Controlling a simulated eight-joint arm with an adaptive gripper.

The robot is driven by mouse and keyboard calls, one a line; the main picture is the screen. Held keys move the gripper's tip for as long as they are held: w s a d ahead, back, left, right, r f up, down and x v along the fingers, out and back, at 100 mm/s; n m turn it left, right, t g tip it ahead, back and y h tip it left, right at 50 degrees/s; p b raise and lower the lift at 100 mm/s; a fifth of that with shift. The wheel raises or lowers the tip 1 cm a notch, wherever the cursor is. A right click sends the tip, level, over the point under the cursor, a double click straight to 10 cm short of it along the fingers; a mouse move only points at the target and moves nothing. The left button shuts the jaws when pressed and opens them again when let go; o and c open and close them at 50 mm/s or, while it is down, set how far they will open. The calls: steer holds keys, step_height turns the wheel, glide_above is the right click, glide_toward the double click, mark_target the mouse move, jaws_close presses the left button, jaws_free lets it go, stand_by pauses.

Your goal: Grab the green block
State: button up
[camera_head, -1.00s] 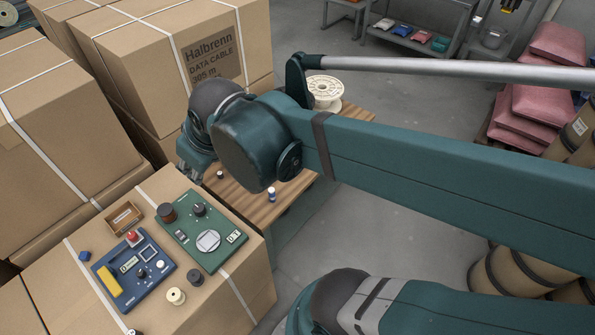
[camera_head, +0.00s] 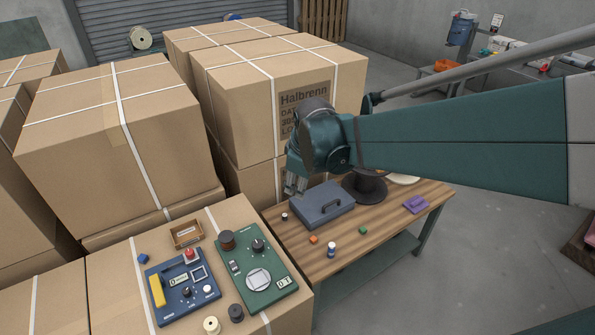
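A small green block (camera_head: 363,230) lies on the wooden table (camera_head: 400,222), near its front edge. My gripper (camera_head: 293,192) hangs from the arm's end, above the table's back left part and left of the blue-grey case. It is well to the left of the green block and apart from it. Its fingers are small and partly dark here, so I cannot tell whether they are open or shut.
Around the block are an orange block (camera_head: 314,239), a white-and-blue bottle (camera_head: 331,250), a purple item (camera_head: 415,204) and a blue-grey case (camera_head: 322,204). Large cartons (camera_head: 110,130) and device panels (camera_head: 262,273) are at left.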

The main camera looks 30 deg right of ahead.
steer(key=w+d+f+n+g+b, duration=0.1)
steer(key=w+d+f+n, duration=0.2)
steer(key=d+f, duration=0.5)
steer(key=n+g+y+b, duration=0.1)
steer(key=n+g+b, duration=0.25)
steer(key=n, duration=0.35)
glide_toward(363, 229)
steer(key=shift+a, duration=0.2)
steer(key=shift+s+d+f+n, duration=0.2)
steer(key=shift+f+n, duration=0.1)
steer(key=shift+f, duration=0.1)
steer(key=shift+f+b, duration=0.55)
steer(key=shift+f, duration=0.75)
steer(key=shift+f, duration=0.1)
